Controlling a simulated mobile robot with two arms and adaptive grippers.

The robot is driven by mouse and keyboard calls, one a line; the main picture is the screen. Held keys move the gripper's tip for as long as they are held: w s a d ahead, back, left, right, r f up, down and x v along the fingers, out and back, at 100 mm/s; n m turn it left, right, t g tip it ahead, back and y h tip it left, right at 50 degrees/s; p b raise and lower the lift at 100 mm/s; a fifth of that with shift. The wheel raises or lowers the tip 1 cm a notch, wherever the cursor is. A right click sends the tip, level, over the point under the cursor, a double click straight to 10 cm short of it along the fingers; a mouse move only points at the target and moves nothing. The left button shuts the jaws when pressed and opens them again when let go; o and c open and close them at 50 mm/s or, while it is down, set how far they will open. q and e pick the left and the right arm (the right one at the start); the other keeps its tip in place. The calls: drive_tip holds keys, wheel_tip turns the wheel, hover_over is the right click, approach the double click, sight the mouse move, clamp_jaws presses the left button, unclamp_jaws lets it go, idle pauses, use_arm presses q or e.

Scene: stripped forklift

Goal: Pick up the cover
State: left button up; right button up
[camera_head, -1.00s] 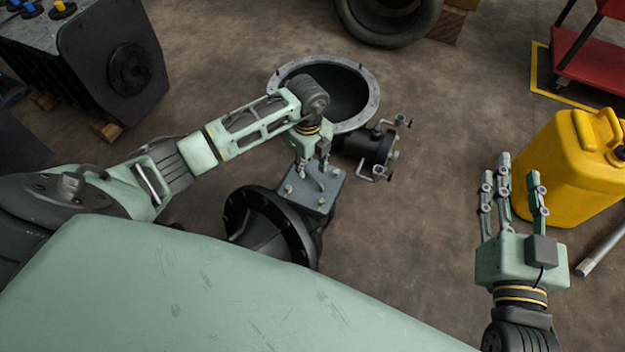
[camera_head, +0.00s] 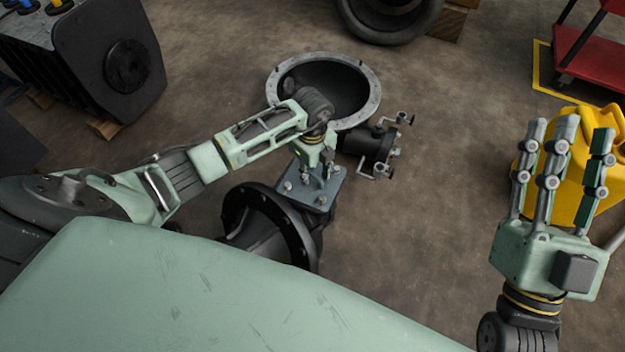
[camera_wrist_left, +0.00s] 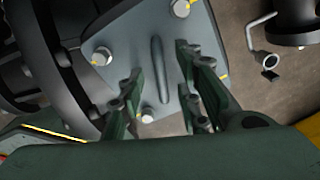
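The cover is a grey plate (camera_head: 325,192) with bolts at its corners, lying on the black flanged housing (camera_head: 262,228). In the left wrist view the cover (camera_wrist_left: 140,40) shows a raised bar handle (camera_wrist_left: 160,68) at its middle. My left gripper (camera_head: 317,172) points down at the cover. In the left wrist view its fingers (camera_wrist_left: 158,92) are spread, one side left of the handle and the other right of it, with gaps between. It is open and empty. My right gripper (camera_head: 565,165) is raised at the right, fingers extended and apart, holding nothing.
A grey-rimmed round bowl-like casing (camera_head: 372,105) and a black cylinder with small handles (camera_head: 372,148) lie behind the cover. A yellow canister (camera_head: 602,125) stands behind my right gripper. A red cart (camera_head: 590,60) is at the back right. Floor between the housing and canister is clear.

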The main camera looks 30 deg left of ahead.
use_arm(q)
drive_tip(key=shift+c, duration=0.6)
clamp_jaws()
drive_tip(key=shift+r, duration=0.1)
